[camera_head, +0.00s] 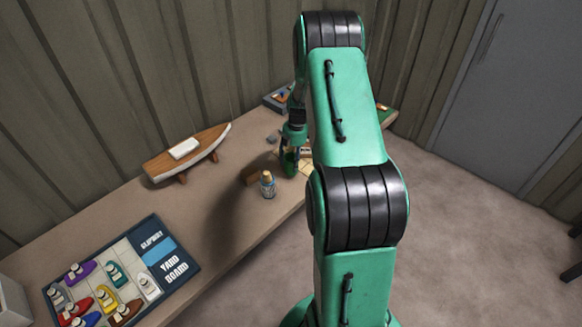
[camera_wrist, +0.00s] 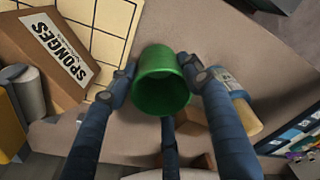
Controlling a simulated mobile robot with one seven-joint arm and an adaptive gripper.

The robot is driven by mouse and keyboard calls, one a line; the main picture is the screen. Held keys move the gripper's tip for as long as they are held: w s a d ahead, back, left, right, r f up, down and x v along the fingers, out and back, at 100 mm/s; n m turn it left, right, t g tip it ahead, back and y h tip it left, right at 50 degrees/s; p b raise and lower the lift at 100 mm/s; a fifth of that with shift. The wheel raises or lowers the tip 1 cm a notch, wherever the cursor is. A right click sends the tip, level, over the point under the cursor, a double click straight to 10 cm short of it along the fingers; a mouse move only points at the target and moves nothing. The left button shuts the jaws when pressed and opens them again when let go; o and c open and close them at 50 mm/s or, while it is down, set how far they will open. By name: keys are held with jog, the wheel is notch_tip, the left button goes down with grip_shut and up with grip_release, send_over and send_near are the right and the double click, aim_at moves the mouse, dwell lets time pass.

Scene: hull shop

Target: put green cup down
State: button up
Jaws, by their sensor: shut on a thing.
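The green cup (camera_wrist: 160,92) is between the fingers of my gripper (camera_wrist: 158,76) in the wrist view, its round mouth facing the camera. My gripper is shut on it, with dark blue fingers on both sides. In the head view the cup (camera_head: 289,162) shows as a dark green shape at my gripper (camera_head: 291,150), over the far part of the workbench (camera_head: 222,205). I cannot tell whether its base touches the bench.
A bottle (camera_head: 268,185) stands close to the cup; the wrist view shows it too (camera_wrist: 237,98). A "SPONGES" box (camera_wrist: 45,55) and a gridded sheet (camera_wrist: 105,25) are nearby. A model boat (camera_head: 187,152) and a yard board (camera_head: 165,262) with small boats lie left.

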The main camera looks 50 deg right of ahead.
jog(key=shift+w+d, duration=0.2)
jog(key=shift+w, duration=0.05)
jog(key=shift+f, duration=1.8)
jog(key=shift+f+b, duration=0.1)
jog(key=shift+b, duration=0.25)
jog(key=o, duration=1.2)
jog(key=r, duration=0.4)
jog(key=r+p, duration=0.1)
jog(key=r, duration=0.3)
jog(key=d+r, duration=0.1)
jog(key=r, duration=0.3)
jog(key=shift+s+r+p, duration=0.1)
jog(key=shift+s+p, duration=0.2)
jog(key=shift+s, duration=0.1)
